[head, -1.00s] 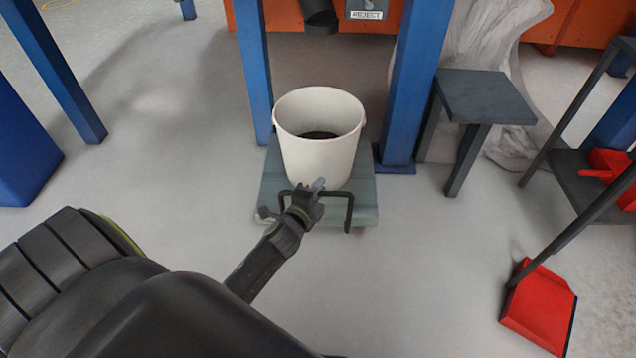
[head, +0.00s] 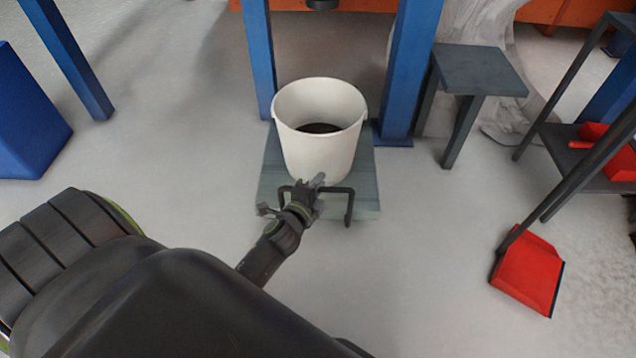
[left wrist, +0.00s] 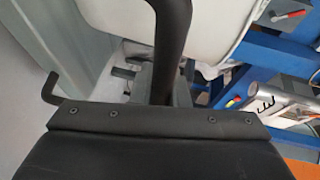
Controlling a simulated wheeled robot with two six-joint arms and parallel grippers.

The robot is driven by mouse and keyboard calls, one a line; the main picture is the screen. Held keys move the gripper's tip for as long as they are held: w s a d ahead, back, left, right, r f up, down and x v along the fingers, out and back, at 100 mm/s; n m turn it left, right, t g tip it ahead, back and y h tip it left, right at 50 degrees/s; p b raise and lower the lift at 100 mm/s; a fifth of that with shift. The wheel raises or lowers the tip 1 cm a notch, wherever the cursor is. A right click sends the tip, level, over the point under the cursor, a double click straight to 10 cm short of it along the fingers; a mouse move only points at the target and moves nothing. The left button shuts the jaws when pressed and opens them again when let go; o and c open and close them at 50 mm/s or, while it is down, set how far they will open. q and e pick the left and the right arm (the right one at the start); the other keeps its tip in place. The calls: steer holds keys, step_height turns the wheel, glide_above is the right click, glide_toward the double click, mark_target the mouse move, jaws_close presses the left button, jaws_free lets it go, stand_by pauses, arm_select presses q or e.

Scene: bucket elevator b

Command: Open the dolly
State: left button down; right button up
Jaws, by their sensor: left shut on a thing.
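The dolly (head: 364,200) is a low grey-green platform with a black bar handle (head: 350,204) at its near edge. A white bucket (head: 318,150) stands upright on it, with dark material inside. My left gripper (head: 311,187) is shut on the dolly's handle, near the middle of its top bar. In the left wrist view the black handle bar (left wrist: 172,40) runs down between the fingers, with the white bucket (left wrist: 120,18) behind. The dolly's wheels are hidden. My right gripper is not in view.
Blue posts (head: 258,60) and (head: 412,70) stand behind the dolly on both sides. A dark grey stool (head: 480,72) is right of them. A red dustpan (head: 530,272) and a dark rack (head: 570,150) are at the right. The floor in front of the dolly is clear.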

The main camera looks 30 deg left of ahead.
arm_select(q)
steer(key=c, duration=1.4)
jaws_free()
steer(key=p+v, duration=0.2)
steer(key=v, duration=1.5)
steer(key=shift+s, duration=0.2)
steer(key=shift+r, duration=0.1)
